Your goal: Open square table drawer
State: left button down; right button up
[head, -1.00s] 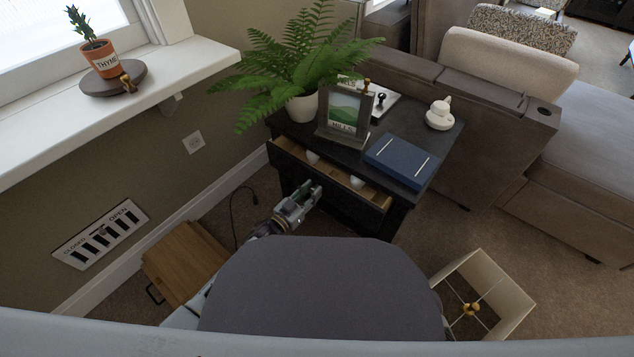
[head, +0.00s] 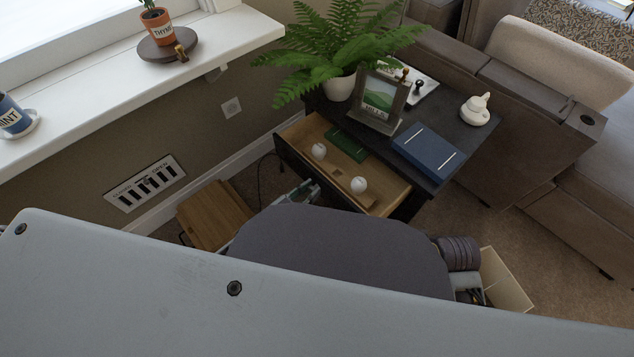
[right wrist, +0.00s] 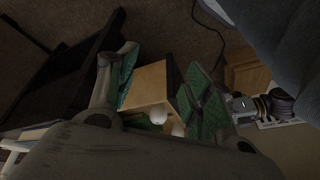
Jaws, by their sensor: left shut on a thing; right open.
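The square dark table (head: 452,130) stands by the wall and sofa. Its drawer (head: 391,183) is pulled out, showing a light wooden inside with a green flat item (head: 346,144) and two white round objects, one left (head: 319,151) and one right (head: 359,185). My left gripper (head: 306,192) is at the drawer's front, shut on the drawer handle; its fingertips and the handle are mostly hidden. My right gripper (right wrist: 162,78) is open and empty in the right wrist view, with the wooden drawer (right wrist: 150,86) showing between its green-padded fingers.
On the tabletop are a fern (head: 338,86), a picture frame (head: 380,100), a blue book (head: 428,152) and a white pot (head: 476,109). A wooden box (head: 214,214) stands on the floor at left, a pale lampshade-like object (head: 507,280) at right. The sofa (head: 545,130) closes off the right.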

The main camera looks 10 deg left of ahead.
pick_arm(q)
jog(key=shift+s+a, duration=0.3)
jog(key=shift+s, duration=0.1)
jog(key=shift+p+v, duration=0.5)
jog(key=shift+v, duration=0.55)
pick_arm(e)
jog(key=shift+d+f, duration=0.2)
jog(key=shift+f, duration=0.35)
pick_arm(q)
jog(key=c, duration=1.1)
grip_release()
jog(key=v, duration=1.2)
